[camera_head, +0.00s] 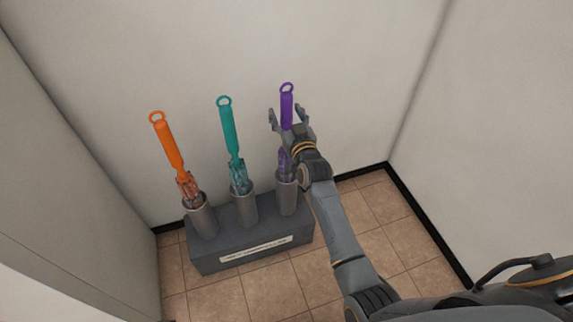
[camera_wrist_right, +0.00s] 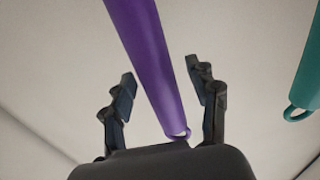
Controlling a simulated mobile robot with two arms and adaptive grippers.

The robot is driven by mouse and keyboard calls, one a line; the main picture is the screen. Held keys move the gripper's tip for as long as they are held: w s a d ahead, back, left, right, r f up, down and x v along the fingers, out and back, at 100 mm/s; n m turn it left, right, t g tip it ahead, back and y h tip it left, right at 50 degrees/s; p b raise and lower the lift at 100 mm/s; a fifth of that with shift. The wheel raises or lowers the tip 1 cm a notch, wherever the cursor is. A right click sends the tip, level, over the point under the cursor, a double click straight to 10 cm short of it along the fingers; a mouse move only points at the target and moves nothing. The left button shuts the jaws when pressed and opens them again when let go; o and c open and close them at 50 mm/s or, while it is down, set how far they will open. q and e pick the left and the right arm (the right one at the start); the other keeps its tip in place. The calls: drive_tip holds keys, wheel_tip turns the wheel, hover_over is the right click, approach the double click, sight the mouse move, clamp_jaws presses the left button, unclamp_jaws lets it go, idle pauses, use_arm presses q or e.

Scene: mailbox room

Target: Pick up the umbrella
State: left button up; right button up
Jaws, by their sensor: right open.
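Three umbrellas stand upright in grey cups on a dark stand: an orange one (camera_head: 171,150) at the left, a teal one (camera_head: 230,135) in the middle and a purple one (camera_head: 287,108) at the right. My right gripper (camera_head: 287,114) is open at the purple umbrella's handle. In the right wrist view the purple handle (camera_wrist_right: 148,65) runs between the two open fingers (camera_wrist_right: 160,88), with a visible gap on each side. The teal handle (camera_wrist_right: 310,75) shows at that view's right edge. My right gripper and wrist hide part of the purple umbrella. My left gripper is out of view.
The dark stand (camera_head: 215,255) with a white label strip (camera_head: 256,249) sits on the tiled floor against the back wall. Walls close in at left and right. Tiled floor (camera_head: 400,235) is free to the right of the stand.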

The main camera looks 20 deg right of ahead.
drive_tip(key=shift+c, duration=0.5)
clamp_jaws()
drive_tip(key=shift+r, duration=0.2)
